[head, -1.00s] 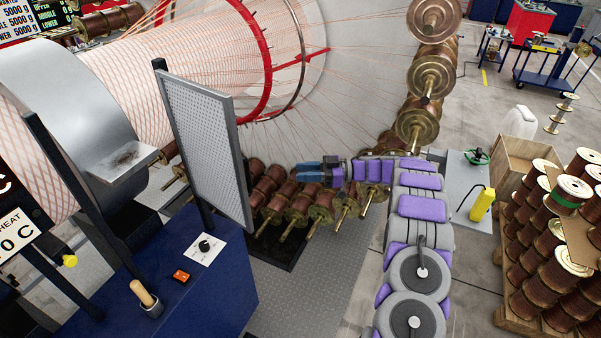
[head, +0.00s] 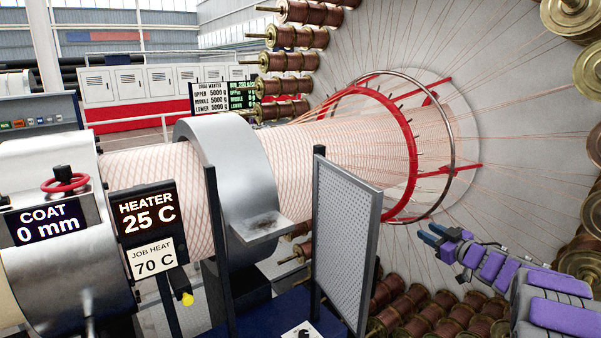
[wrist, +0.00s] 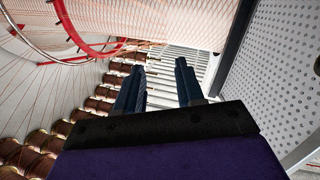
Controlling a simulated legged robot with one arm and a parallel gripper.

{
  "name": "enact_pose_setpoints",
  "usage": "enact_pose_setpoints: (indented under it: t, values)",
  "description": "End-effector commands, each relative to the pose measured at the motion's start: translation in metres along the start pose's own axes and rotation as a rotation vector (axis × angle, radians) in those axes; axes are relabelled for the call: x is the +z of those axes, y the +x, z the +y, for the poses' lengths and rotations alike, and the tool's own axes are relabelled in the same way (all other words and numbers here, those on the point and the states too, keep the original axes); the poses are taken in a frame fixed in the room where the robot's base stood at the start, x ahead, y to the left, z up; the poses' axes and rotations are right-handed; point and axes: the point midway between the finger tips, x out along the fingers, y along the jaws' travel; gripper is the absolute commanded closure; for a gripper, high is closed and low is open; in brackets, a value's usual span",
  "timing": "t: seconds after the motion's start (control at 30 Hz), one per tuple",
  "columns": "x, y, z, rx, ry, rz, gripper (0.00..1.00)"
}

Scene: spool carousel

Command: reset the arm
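My gripper (head: 430,238) shows at the lower right of the head view, on the end of my purple and grey arm. Its dark blue fingers point left, in front of the carousel's strands and right of the perforated panel. In the wrist view my gripper (wrist: 160,68) has its two fingers parallel and apart, with a clear gap and nothing held between them. Beyond the gap are pale slats or grating. No contact with the strands or spools can be seen.
A perforated panel (head: 346,245) stands left of my arm. A red ring (head: 411,150) surrounds the converging strands (head: 340,140). Copper spools (head: 405,305) line the carousel below. The heater display (head: 148,210) reads 25 C, job heat 70 C; the coat display (head: 45,222) reads 0 mm.

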Motion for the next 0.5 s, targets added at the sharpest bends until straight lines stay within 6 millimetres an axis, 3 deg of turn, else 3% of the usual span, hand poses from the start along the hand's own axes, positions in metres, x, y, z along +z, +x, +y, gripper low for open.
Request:
enact_pose_setpoints:
  t: [0.13, 0.27, 0.37, 0.5]
  values:
    - [-0.017, -0.002, 0.011, 0.197, -0.018, -0.096, 0.62]
    - [-0.021, -0.019, 0.012, 0.352, -0.001, -0.208, 0.62]
    - [-0.018, -0.038, 0.003, 0.451, 0.028, -0.306, 0.62]
    - [-0.008, -0.075, -0.024, 0.557, 0.087, -0.459, 0.62]
